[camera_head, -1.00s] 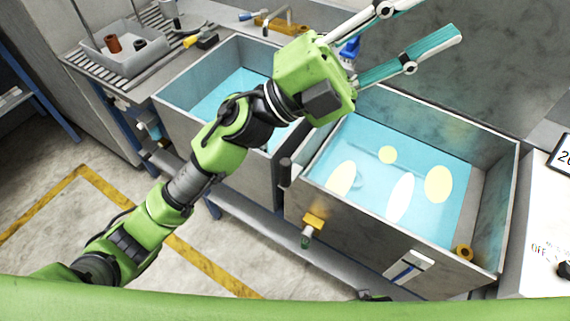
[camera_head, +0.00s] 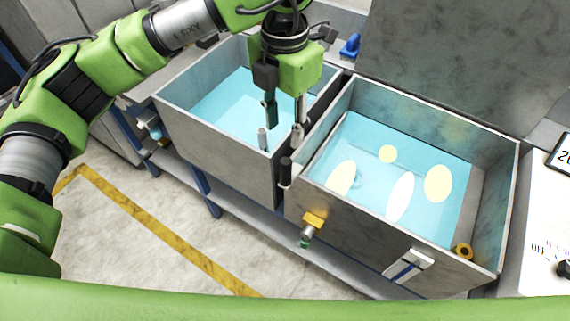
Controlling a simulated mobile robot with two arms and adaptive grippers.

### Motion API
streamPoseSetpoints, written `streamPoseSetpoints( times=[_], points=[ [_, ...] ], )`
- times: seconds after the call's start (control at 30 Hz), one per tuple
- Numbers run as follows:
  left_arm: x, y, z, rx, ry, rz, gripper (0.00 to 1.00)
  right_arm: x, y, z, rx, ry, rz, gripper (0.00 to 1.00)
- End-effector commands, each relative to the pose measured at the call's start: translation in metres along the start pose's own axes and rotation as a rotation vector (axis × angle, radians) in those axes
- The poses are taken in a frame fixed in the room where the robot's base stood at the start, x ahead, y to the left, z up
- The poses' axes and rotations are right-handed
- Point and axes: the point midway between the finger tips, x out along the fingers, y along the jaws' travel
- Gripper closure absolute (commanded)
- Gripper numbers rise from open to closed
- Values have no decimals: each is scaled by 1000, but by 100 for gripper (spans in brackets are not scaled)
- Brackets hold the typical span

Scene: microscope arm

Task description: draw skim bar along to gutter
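My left gripper (camera_head: 281,138) points down over the right part of the left tank, its two fingers apart with nothing seen between them. A dark upright grip (camera_head: 285,171) stands at the near left corner of the right tank, just below and close to the fingertips. It appears to belong to the skim bar, whose length I cannot make out clearly along the tank's left side. Yellow patches (camera_head: 438,184) and white patches (camera_head: 400,197) float on the blue liquid. A grey strip (camera_head: 474,205) at the right end of the right tank looks like the gutter. My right gripper is out of view.
The left tank (camera_head: 180,118) holds blue liquid and stands beside the right tank (camera_head: 497,215). A yellow-and-green tap (camera_head: 312,222) sticks out in front. A blue object (camera_head: 350,46) stands behind. A white panel (camera_head: 540,225) is at the right.

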Motion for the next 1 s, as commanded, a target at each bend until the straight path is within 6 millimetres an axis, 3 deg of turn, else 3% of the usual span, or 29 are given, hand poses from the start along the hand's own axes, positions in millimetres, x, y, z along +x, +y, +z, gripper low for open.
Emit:
streamPoseSetpoints(
  times=[0.17, 0.6, 0.8, 1.0],
  points=[
    [22, -1, -2, 2, 5, -3, 64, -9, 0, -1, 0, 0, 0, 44],
    [110, -2, -1, 3, 3, -5, 64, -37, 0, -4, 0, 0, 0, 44],
    [131, -2, -1, 3, 2, -6, 64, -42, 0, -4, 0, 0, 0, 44],
    [136, -2, 0, 4, -1, -4, 64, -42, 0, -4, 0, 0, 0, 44]
  ],
)
